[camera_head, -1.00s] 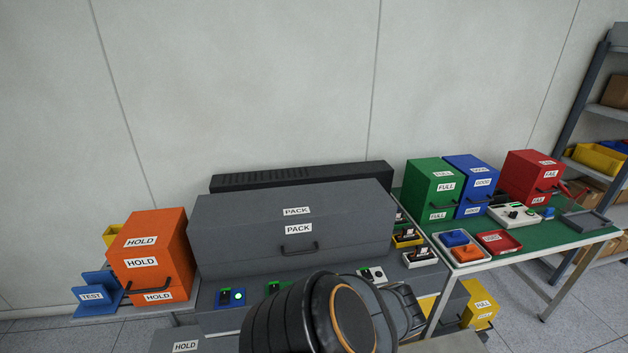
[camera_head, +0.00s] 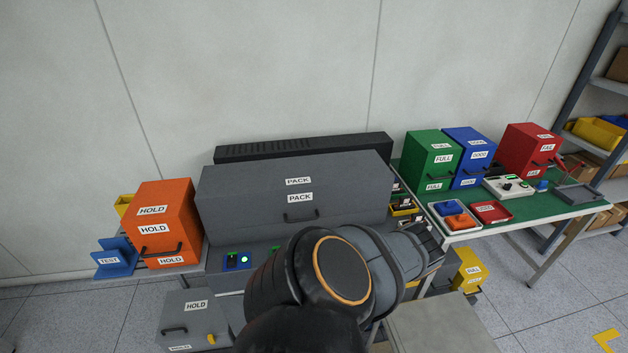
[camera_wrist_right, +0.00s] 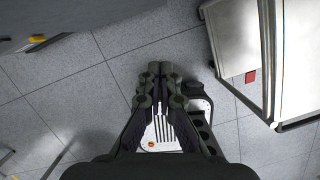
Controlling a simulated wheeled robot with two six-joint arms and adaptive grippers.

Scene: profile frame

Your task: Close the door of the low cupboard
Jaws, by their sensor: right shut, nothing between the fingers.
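A low grey box-like unit labelled HOLD (camera_head: 188,315) stands at the lower left of the head view, with a dark handle and a small yellow part on its front. I cannot tell whether it is the low cupboard. A pale flat-topped unit (camera_head: 440,325) is cut off at the bottom right; its front is hidden. My right gripper (camera_wrist_right: 160,72) is shut and empty, above the floor in the wrist view. A pale panelled structure (camera_wrist_right: 234,45) stands to its right there, apart from the fingers. In the head view my arm hides that gripper. My left gripper is not in view.
A grey PACK box (camera_head: 290,195) and an orange HOLD box (camera_head: 165,220) stand on the benches. A green-topped table (camera_head: 535,205) at right carries coloured boxes and trays. A yellow box (camera_head: 466,268) stands low beside it. Tiled floor shows between.

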